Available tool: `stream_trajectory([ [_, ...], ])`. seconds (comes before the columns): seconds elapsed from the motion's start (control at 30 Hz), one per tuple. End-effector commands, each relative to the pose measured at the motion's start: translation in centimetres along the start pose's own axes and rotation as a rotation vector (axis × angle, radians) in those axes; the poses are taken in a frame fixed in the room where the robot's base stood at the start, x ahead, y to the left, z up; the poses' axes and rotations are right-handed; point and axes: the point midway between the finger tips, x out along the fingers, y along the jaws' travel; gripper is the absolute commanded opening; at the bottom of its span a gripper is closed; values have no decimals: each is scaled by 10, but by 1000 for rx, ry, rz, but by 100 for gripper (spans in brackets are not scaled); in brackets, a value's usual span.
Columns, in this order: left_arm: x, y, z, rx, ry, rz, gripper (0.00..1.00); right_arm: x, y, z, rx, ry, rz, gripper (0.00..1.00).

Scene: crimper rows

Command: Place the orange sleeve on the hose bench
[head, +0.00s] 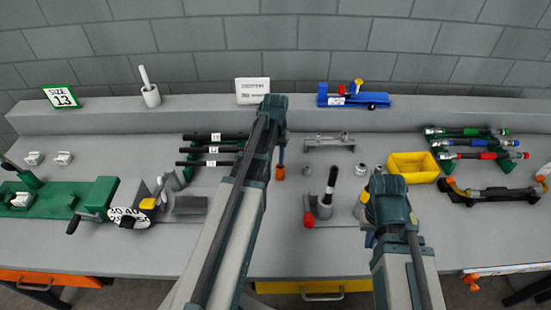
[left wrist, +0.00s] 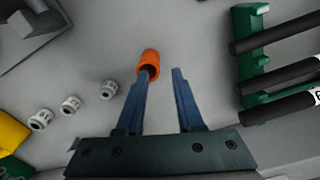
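The orange sleeve (head: 279,172) lies on the grey worktop near the middle. It also shows in the left wrist view (left wrist: 149,60), its open end facing my gripper. My left gripper (head: 281,148) is above the sleeve in the head view. In the left wrist view its blue fingers (left wrist: 162,73) are apart, and the left fingertip overlaps the sleeve's near end. I cannot tell whether they touch. My right gripper (head: 369,239) is low at the right of centre, its fingers mostly hidden by my arm. I cannot tell which fixture is the hose bench.
Black hoses (head: 215,150) lie on a green rack left of the sleeve. A yellow bin (head: 413,166) and banded hoses (head: 475,143) are at right. Several pale fittings (left wrist: 72,104) lie near the sleeve.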

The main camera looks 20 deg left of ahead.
Motion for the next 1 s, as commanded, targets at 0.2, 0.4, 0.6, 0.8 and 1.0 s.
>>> stream_trajectory([
  [0.2, -44, 0, 0, 0, 0, 0, 36, -44, 4, 3, 0, 0, 0, 0],
  [0.4, -67, 0, 0, 0, 0, 0, 36, -67, 6, 4, 0, 0, 0, 0],
  [0.6, -72, 0, 0, 0, 0, 0, 36, -72, 7, 4, 0, 0, 0, 0],
  [0.8, -71, 0, 0, 0, 0, 0, 36, -70, 7, 4, 0, 0, 0, 0],
  [1.0, -71, 0, 0, 0, 0, 0, 36, -70, 7, 4, 0, 0, 0, 0],
])
